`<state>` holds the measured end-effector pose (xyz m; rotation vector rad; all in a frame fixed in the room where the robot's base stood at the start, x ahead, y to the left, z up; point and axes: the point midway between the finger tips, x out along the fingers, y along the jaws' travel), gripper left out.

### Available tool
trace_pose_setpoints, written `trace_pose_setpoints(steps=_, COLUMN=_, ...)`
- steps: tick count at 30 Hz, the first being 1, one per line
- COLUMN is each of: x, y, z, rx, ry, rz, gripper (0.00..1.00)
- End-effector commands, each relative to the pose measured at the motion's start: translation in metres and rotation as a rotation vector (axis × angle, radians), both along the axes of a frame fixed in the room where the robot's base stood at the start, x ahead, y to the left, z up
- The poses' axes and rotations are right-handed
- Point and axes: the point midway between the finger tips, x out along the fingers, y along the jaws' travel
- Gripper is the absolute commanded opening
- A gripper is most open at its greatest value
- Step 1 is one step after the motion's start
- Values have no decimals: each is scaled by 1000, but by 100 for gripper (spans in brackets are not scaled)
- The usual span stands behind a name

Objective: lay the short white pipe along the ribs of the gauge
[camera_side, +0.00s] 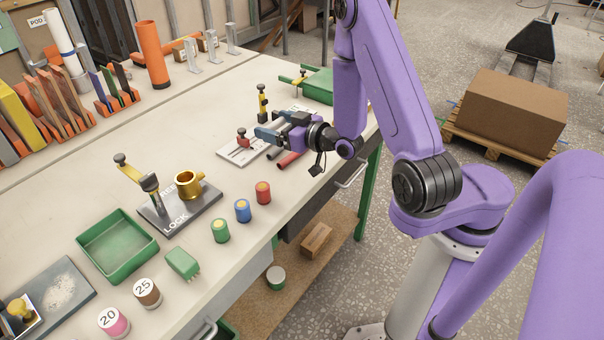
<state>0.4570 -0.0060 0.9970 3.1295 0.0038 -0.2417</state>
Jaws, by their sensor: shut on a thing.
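My gripper (264,133) is over the back right part of the bench, low above the pale plate with slots and raised lines (233,155), which looks like the gauge. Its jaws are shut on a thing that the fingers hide. I cannot make out the short white pipe for certain. Whether the held thing touches the plate is too small to tell.
Red and dark short rods (288,159) lie right of the plate. The LOCK fixture (180,211) and coloured cylinders (242,210) stand in front. The middle of the bench is clear.

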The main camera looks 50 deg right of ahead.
Motion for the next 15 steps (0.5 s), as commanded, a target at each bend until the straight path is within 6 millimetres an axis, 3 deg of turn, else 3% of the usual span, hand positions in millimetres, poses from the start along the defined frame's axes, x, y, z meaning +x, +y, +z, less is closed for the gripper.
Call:
trace_pose_setpoints(steps=5, x=-4, y=-11, z=-8, rx=0, ry=9, rz=-3, gripper=56)
trace_pose_setpoints(steps=15, x=-40, y=-56, z=-37, rx=2, ry=11, rz=28, gripper=56)
